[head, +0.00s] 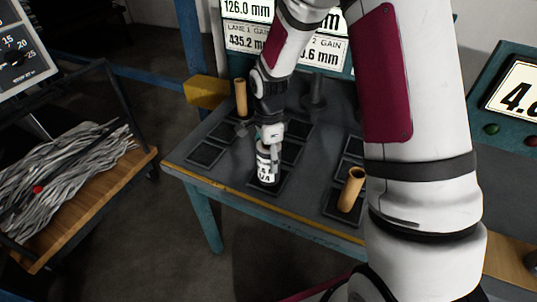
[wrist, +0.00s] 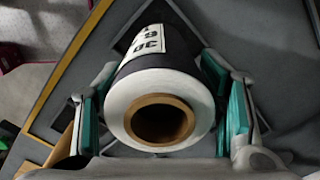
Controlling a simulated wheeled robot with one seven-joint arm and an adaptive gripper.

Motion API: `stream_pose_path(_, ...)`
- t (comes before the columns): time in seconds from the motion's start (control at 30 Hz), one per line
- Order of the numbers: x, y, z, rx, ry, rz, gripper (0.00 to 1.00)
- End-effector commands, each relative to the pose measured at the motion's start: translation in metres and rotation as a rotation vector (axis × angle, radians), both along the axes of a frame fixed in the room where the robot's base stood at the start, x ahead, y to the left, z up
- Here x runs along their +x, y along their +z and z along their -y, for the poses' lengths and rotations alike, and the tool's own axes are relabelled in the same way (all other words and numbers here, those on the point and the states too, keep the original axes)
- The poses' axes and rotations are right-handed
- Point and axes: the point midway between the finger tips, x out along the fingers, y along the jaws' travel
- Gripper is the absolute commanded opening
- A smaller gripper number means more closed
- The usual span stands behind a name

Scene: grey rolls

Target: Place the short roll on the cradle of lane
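A white roll (head: 266,170) with a black-and-white label stands upright on a dark square pad at the bench front. In the wrist view the roll (wrist: 150,75) shows its open brown core end toward the camera. My gripper (head: 270,150) is over the roll from above. In the wrist view its teal-padded fingers lie on both sides of the roll, very close to it. Whether both pads touch it I cannot tell. I cannot make out which part is the lane's cradle; a dark grey post on a base (head: 316,92) stands at the back of the bench.
A tan tube (head: 241,98) stands at the back left, another (head: 351,190) at the front right. Several dark square pads lie on the bench, including an empty one (head: 204,154). A yellow block (head: 206,91) is at the left edge. A wooden cart (head: 95,205) with grey strands stands left.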

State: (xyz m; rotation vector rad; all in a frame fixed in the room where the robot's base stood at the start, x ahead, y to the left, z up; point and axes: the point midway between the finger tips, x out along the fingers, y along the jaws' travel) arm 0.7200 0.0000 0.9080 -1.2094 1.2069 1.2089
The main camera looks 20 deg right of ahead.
Motion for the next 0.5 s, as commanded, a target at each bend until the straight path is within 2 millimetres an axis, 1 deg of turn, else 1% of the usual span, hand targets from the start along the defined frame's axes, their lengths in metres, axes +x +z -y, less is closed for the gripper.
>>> stream_pose_path(0.33,0.0,0.001,0.0,0.0,-0.001,0.0,0.76)
stream_pose_path(0.43,0.0,0.006,0.001,-0.001,-0.002,0.002,0.76)
stream_pose_path(0.5,0.001,0.014,0.001,-0.002,-0.001,0.004,0.76)
